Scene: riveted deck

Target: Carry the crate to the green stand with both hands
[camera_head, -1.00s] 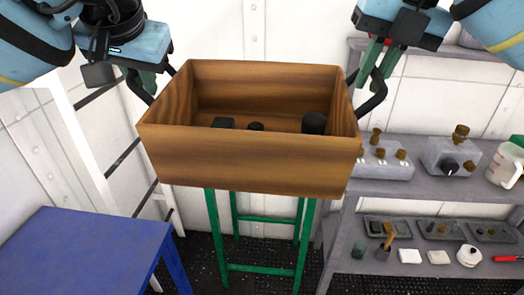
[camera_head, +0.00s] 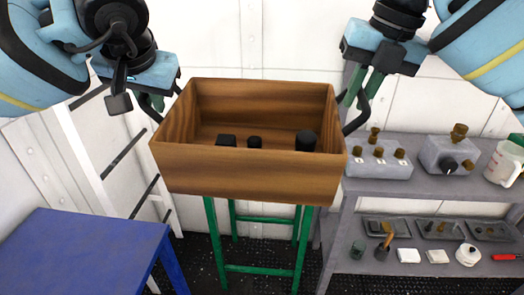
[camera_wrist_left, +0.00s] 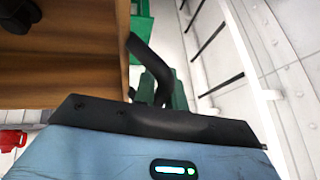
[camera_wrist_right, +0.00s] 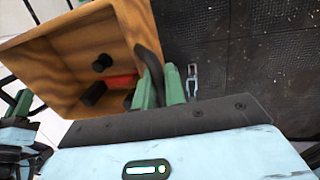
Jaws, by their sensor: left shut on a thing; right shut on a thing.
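The wooden crate (camera_head: 250,176) is held in the air between my two grippers, roughly level, with several dark objects (camera_head: 305,141) inside. The green stand (camera_head: 258,268) shows below it in the head view; its top is hidden by the crate. My left gripper (camera_head: 152,104) is shut on the crate's left black handle, and the handle also shows in the left wrist view (camera_wrist_left: 150,65). My right gripper (camera_head: 362,90) is shut on the right black handle (camera_head: 357,122). In the right wrist view a red object (camera_wrist_right: 122,81) also lies inside the crate (camera_wrist_right: 60,50).
A blue table (camera_head: 85,250) stands at the lower left. A grey shelf unit (camera_head: 400,185) with boxes, a jug (camera_head: 505,162) and small items stands at the right, close to the crate. A white ladder-like frame (camera_head: 95,165) leans at the left wall.

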